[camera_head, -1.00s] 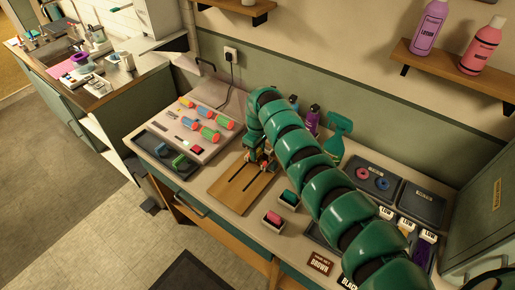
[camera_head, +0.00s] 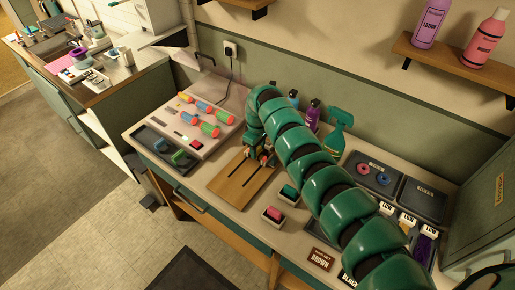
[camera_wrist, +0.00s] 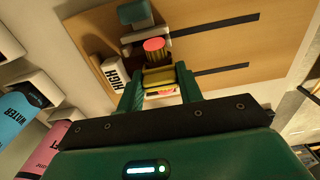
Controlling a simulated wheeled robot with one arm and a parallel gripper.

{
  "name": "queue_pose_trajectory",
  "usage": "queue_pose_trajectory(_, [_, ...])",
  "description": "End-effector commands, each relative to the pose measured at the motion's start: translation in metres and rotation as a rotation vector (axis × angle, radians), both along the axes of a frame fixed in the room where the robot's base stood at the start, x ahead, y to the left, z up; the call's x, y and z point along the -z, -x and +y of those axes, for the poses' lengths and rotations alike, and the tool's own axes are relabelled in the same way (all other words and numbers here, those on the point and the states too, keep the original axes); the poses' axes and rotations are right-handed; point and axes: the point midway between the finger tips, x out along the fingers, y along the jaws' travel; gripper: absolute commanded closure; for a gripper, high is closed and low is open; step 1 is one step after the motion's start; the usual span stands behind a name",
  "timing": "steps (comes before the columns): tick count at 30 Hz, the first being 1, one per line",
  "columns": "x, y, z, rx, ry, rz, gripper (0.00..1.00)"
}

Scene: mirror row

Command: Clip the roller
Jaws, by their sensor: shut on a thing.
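My gripper (camera_wrist: 159,88) is shut on a small yellow piece (camera_wrist: 158,77), with a bit of red and white showing beside it. What the piece is I cannot tell for sure. A pink-ended brownish roller (camera_wrist: 154,44) shows just past the fingertips in the wrist view; whether it touches the held piece is unclear. A teal block (camera_wrist: 136,14) on a grey base stands beyond it. In the head view my gripper (camera_head: 262,156) is low over the far end of a wooden board (camera_head: 232,191) with two dark slots; my arm hides part of it.
A pale panel (camera_head: 172,129) at left carries several coloured rollers, with a black tray (camera_head: 150,153) of small clips before it. Two small boxes with a teal (camera_head: 289,192) and a pink (camera_head: 274,212) block stand right of the board. Bottles (camera_head: 312,114) stand behind my arm.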

Motion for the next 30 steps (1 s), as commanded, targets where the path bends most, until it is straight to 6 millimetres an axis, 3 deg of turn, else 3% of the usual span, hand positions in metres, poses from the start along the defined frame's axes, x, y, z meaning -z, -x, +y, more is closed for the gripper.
queue_pose_trajectory(26, [0.0033, 0.0003, -0.0001, 0.000, 0.001, 0.001, 0.85])
queue_pose_trajectory(27, [0.0032, 0.0003, 0.0000, 0.000, 0.001, 0.001, 0.60])
queue_pose_trajectory(30, [0.0033, 0.0003, -0.0001, 0.000, 0.001, 0.001, 0.41])
